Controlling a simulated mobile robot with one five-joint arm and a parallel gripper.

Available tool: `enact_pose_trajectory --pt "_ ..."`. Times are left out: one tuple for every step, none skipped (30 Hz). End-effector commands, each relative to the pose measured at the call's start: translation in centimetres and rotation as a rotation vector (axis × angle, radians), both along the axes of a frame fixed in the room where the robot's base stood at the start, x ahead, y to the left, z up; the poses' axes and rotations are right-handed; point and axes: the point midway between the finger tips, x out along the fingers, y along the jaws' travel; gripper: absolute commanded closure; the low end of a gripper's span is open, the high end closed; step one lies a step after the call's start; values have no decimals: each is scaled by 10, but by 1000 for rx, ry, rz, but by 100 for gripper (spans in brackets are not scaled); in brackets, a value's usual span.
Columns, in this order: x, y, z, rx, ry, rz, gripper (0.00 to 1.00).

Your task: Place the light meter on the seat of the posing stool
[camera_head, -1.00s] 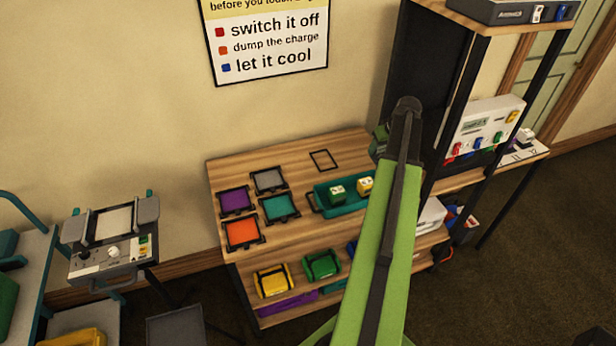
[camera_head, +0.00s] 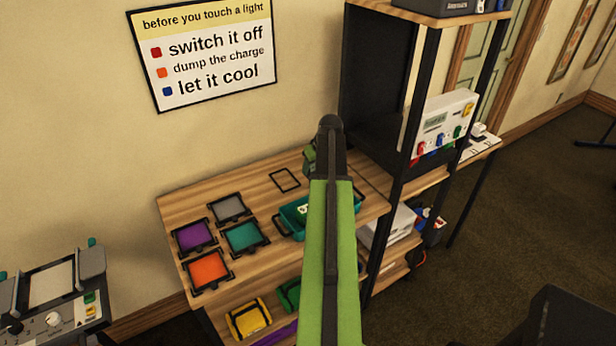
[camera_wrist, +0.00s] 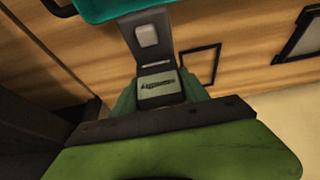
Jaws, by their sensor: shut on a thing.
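In the wrist view, my gripper (camera_wrist: 160,98) is shut on the light meter (camera_wrist: 156,62), a dark grey slab with a pale square near one end and a small pale display by the jaws. In the head view, my green arm reaches up the middle, and my gripper (camera_head: 312,155) is mostly hidden behind its dark end. The meter cannot be made out there. The wrist view shows it above the wooden bench top, with a gap that I cannot judge. I cannot identify the posing stool in either view.
The bench (camera_head: 180,208) holds coloured framed squares and a teal tray (camera_head: 291,222). A tall black-framed shelf (camera_head: 415,90) stands close right of my arm. A control unit (camera_head: 55,300) is at lower left. Open carpet lies right, with a dark shape (camera_head: 575,325) at lower right.

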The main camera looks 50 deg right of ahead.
Motion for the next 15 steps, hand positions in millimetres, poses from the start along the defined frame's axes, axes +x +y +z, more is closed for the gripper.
enact_pose_trajectory --pt "-2 0 -16 2 3 -2 100" --pt "-3 -1 -22 1 4 -2 100" --pt "-3 -1 -29 2 5 -3 100" --pt "-4 -1 -35 2 5 -3 100" --pt "-4 -1 -39 3 5 -4 100" --pt "-4 -1 -41 2 5 -3 100" --pt "-4 -1 -41 3 6 -3 100" --pt "-3 0 -40 2 7 -2 100" --pt "-3 0 -38 3 6 -1 100" --pt "-2 1 -37 3 7 0 100" --pt "-2 1 -37 3 6 1 100" --pt "-1 2 -37 3 6 1 100" --pt "-1 2 -37 3 6 2 100" --pt "-1 2 -37 2 6 2 100" --pt "-1 2 -39 2 6 2 100"
